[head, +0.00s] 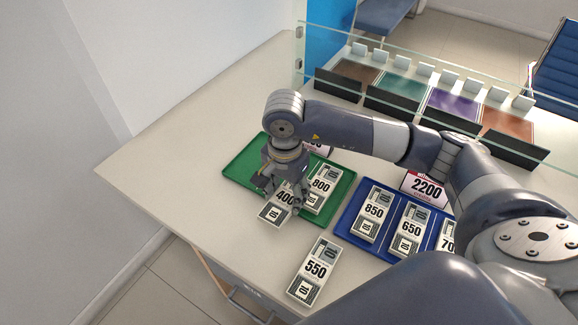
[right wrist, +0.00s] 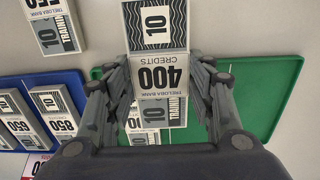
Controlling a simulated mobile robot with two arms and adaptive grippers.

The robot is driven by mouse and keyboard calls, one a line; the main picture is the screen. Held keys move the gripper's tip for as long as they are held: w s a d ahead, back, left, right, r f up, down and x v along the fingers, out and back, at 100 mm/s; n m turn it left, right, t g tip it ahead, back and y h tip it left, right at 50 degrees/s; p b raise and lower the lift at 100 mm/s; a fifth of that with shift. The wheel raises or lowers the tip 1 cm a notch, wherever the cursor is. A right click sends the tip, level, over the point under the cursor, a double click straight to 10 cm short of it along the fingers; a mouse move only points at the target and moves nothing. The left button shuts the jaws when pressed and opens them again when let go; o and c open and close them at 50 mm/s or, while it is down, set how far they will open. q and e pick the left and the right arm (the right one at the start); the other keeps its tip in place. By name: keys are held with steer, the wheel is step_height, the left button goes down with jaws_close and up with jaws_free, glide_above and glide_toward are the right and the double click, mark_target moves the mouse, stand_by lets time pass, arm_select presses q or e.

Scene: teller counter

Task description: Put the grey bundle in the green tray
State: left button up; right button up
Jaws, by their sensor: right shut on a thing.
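My right gripper (head: 285,198) is shut on a grey-and-white bundle marked 400 (head: 272,214). In the right wrist view the fingers (right wrist: 165,85) stand on both sides of this 400 bundle (right wrist: 158,74). In the head view the bundle is over the front edge of the green tray (head: 236,168), partly sticking out past it; whether it touches the tray I cannot tell. A bundle marked 800 (head: 322,186) is in the green tray, just right of the gripper. My left gripper is not in view.
A similar bundle marked 550 (head: 314,272) lies on the bare counter in front. The blue tray (head: 345,225) to the right holds bundles marked 850 (head: 372,214) and 650 (head: 410,231), among others. A 2200 sign (head: 426,188) stands behind it. A glass screen (head: 420,68) runs along the back.

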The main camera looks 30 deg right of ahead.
steer(key=w+d, duration=0.2)
steer(key=w, duration=0.1)
steer(key=w+d+p, duration=0.1)
steer(key=w+d, duration=0.1)
steer(key=w, duration=0.1)
steer(key=w+d+f+p, duration=0.1)
steer(key=w+d, duration=0.1)
steer(key=w, duration=0.2)
steer(key=shift+w+d, duration=0.1)
steer(key=shift+d, duration=0.05)
steer(key=shift+w+f, duration=0.1)
step_height(320, 180, down, 3)
steer(key=shift+r+p, duration=0.2)
steer(key=shift+p, duration=0.5)
steer(key=shift+f, duration=0.35)
steer(key=shift+f, duration=0.1)
steer(key=shift+f, duration=0.15)
steer(key=o, duration=1.1)
